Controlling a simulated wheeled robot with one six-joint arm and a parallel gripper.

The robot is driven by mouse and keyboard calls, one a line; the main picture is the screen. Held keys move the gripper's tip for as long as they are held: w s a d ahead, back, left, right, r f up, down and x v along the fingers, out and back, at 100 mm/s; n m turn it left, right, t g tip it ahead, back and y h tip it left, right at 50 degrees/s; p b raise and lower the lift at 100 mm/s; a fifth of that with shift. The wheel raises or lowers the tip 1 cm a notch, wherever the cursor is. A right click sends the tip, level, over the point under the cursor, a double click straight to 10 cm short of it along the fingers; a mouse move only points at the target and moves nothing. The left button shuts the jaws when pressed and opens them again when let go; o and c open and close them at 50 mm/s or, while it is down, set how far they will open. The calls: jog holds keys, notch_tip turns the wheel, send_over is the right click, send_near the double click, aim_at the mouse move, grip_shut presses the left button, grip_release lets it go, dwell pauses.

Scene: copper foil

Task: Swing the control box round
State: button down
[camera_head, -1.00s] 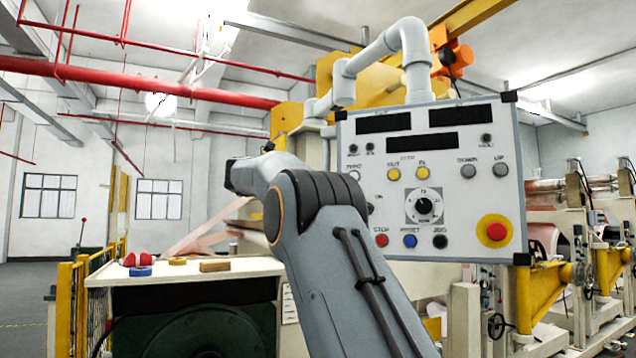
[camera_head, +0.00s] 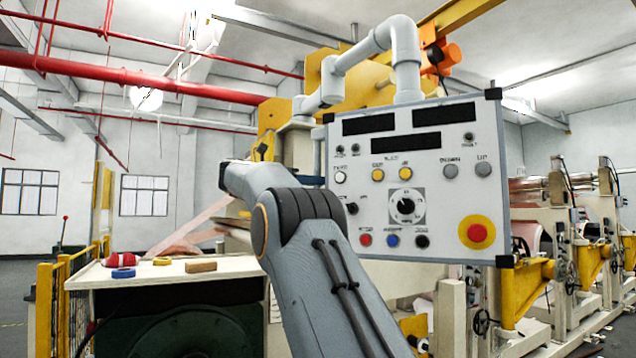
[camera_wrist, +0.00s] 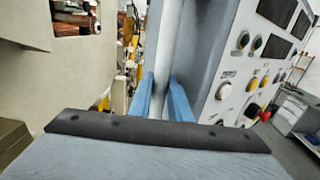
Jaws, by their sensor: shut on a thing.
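The control box (camera_head: 375,210) is a pale grey panel with black displays, coloured buttons, a dial and a red stop button on a yellow disc. It hangs from a grey pipe arm (camera_head: 407,60), its face angled with the right edge nearer. The box's face and side also show at the right of the wrist view (camera_wrist: 233,75). My gripper (camera_wrist: 163,98) has its blue fingers close together beside the box's side, shut on a narrow grey upright part of it; the exact contact is partly hidden. In the head view the fingertips are hidden.
A bench (camera_head: 235,267) with a red item (camera_head: 121,259), a blue ring (camera_head: 123,273) and a wooden block (camera_head: 201,266) stands at left. Yellow railings (camera_head: 45,310) flank it. Roller machinery (camera_head: 575,260) fills the right. Open floor shows at far left.

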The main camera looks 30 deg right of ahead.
jog(key=c, duration=1.6)
grip_release()
jog(key=shift+w, duration=0.1)
jog(key=shift+c, duration=0.2)
jog(key=shift+a, duration=0.1)
jog(key=a+b, duration=0.2)
jog(key=a, duration=0.5)
jog(key=shift+s+a, duration=0.2)
jog(key=shift+a, duration=0.2)
